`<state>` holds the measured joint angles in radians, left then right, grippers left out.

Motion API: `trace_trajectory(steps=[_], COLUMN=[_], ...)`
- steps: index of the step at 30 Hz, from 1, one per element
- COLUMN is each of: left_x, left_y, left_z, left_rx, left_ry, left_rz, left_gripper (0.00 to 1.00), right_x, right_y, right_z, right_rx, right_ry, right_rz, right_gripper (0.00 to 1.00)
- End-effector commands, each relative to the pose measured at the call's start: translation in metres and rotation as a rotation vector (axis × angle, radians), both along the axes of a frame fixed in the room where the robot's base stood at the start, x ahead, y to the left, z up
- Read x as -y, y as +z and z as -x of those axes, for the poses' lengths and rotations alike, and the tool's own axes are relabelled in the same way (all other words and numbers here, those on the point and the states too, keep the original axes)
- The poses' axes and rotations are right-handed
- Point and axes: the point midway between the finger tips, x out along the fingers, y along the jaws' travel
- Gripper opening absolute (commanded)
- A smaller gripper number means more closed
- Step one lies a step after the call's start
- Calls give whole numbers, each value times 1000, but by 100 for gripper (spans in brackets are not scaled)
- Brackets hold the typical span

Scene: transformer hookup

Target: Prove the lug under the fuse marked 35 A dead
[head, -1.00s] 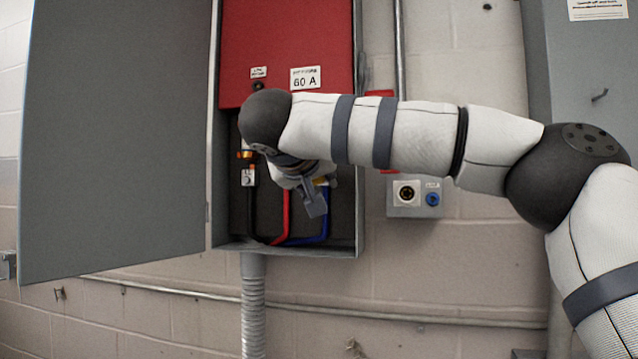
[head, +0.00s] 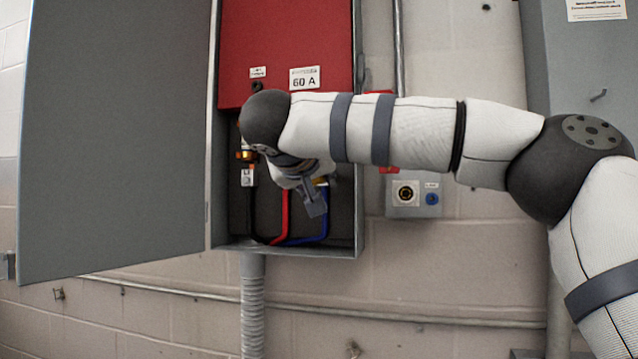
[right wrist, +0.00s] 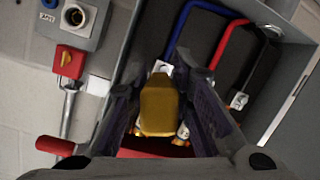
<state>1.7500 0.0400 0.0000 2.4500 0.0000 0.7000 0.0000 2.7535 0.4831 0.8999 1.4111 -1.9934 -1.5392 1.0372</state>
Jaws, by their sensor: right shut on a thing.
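My right gripper (right wrist: 158,100) is shut on a yellow block-shaped tool (right wrist: 158,112), held between both fingers in the right wrist view. In the head view the gripper (head: 314,200) is inside the open cabinet, in front of its right-hand cables and largely hidden by my arm. The other lugs are mostly covered. I cannot tell whether the tool touches any lug. No 35 A mark is readable. My left gripper is out of view.
A red cover (head: 290,45) with a 60 A label (head: 304,78) fills the cabinet's upper part. The grey door (head: 115,140) stands open at left. Red (head: 285,215) and blue (head: 326,225) cables run below. A small grey socket box (head: 415,210) is on the wall at right.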

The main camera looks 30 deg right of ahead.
Motion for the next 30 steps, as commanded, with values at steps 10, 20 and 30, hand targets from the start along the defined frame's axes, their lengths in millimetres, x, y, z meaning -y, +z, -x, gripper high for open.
trace_trajectory(steps=[10,20,30], left_x=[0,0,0], left_y=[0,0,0], left_z=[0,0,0], left_rx=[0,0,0], left_ry=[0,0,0], left_rz=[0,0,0], left_gripper=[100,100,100], right_x=[2,-18,-45], right_y=[1,2,1], right_z=[0,16,39], right_rx=[2,3,3], right_ry=[-3,-1,0], right_rz=[0,2,2], right_gripper=[0,0,0])
